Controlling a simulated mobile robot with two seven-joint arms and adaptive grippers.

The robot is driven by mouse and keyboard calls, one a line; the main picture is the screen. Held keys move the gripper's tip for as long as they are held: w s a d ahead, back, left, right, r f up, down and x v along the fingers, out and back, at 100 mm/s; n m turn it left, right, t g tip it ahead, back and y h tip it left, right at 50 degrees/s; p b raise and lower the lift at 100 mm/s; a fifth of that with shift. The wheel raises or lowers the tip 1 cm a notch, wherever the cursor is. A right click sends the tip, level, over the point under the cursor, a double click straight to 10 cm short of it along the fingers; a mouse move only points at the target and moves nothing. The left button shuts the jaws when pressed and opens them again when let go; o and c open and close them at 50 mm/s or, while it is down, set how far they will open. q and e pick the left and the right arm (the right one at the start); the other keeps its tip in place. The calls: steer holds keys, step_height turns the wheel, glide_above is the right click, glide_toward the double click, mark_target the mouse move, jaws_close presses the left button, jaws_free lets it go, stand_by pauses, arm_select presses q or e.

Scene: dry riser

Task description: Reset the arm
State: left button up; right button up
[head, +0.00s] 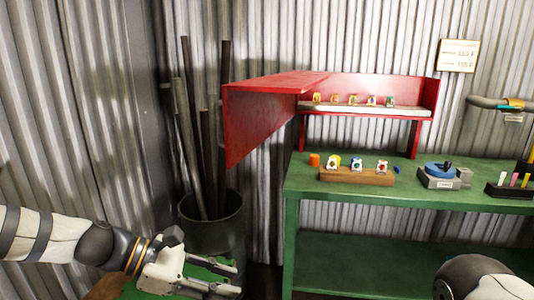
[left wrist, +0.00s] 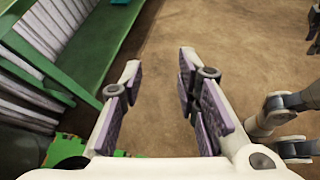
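My left arm comes in from the left in the head view. Its gripper (head: 210,276) is low in front of the dark bin, over something green. In the left wrist view the left gripper (left wrist: 160,82) has its two fingers wide apart with nothing between them, above a brown floor. My right arm (head: 480,280) shows only as a white and dark rounded link at the bottom right of the head view. The right gripper (left wrist: 298,122) appears at the right edge of the left wrist view, its two pale fingers apart and no object visible between them.
A green bench (head: 292,215) holds a wooden block (head: 345,176) with several small valves or tags and a blue-topped device (head: 440,171). A red cabinet (head: 370,86) stands on it, its red panel (head: 250,120) jutting left. A bin (head: 215,230) holds several pipes.

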arm_select(q)
steer(key=s+f+m+g+y, duration=0.3)
steer(key=s+f+m+y, duration=0.25)
steer(key=s+f, duration=1.3)
steer(key=s+a+f+m+y, duration=0.1)
steer(key=s+a+m+y, duration=0.1)
steer(key=s+a+m, duration=0.2)
steer(key=s+a+f+m+g+y+p, duration=0.1)
steer(key=s+a+m, duration=0.3)
steer(key=s, duration=0.7)
steer(key=s+a+f+m+y, duration=0.1)
steer(key=s+a+m+y, duration=0.2)
steer(key=s+a, duration=0.3)
steer(key=shift+s+m+p, duration=0.4)
steer(key=shift+s+m, duration=0.45)
steer(key=shift+s, duration=0.1)
arm_select(e)
steer(key=shift+w+r+t, duration=0.25)
steer(key=shift+w+r, duration=0.2)
steer(key=shift+r, duration=0.2)
steer(key=shift+w+r+t, duration=0.25)
steer(key=shift+w+r, duration=0.2)
steer(key=shift+r, duration=0.15)
